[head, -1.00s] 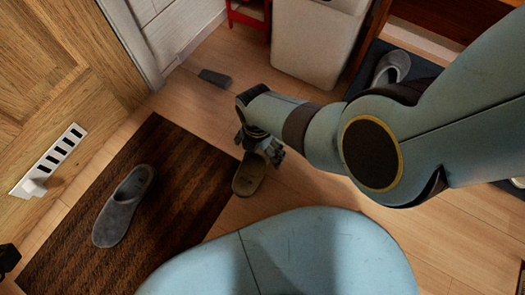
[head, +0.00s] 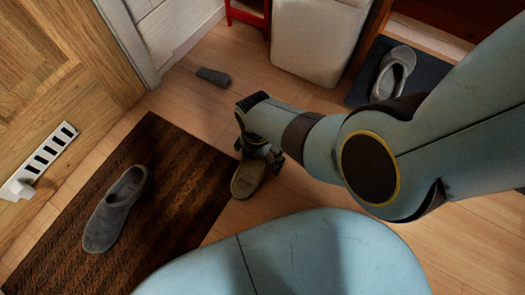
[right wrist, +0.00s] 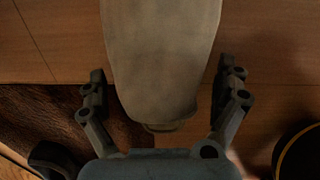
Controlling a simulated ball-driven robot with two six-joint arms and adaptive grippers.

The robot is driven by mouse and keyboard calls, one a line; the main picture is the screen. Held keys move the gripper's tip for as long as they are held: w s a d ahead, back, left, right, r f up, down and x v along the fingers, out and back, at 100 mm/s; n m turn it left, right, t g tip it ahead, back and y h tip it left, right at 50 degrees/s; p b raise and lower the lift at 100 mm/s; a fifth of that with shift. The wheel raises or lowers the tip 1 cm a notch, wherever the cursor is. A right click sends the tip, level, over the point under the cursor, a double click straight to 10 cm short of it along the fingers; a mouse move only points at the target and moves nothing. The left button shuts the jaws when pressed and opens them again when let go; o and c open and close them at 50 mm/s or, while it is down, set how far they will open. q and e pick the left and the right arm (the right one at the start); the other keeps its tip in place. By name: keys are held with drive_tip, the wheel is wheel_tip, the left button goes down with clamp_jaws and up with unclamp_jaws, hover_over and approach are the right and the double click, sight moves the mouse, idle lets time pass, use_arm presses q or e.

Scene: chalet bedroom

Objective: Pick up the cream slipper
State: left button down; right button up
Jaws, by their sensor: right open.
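The cream slipper (head: 246,181) looks tan in this light and lies on the wooden floor by the right edge of the brown striped mat. My right gripper (head: 262,156) is over its far end, pointing down, and hides part of it. In the right wrist view the slipper (right wrist: 162,55) fills the middle, with one end between the fingers of the right gripper (right wrist: 163,75). The fingers are open, one on each side, with a visible gap to the slipper. My left gripper is not in view.
A grey slipper (head: 116,212) lies on the mat (head: 180,185). Another grey shoe (head: 393,75) is on a dark mat (head: 428,75) at upper right. A small grey wedge (head: 214,77) and a pale bin (head: 313,45) stand farther back. A wooden door (head: 60,60) is at left.

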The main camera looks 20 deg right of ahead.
drive_tip(key=c, duration=1.2)
drive_tip(key=shift+r, duration=0.1)
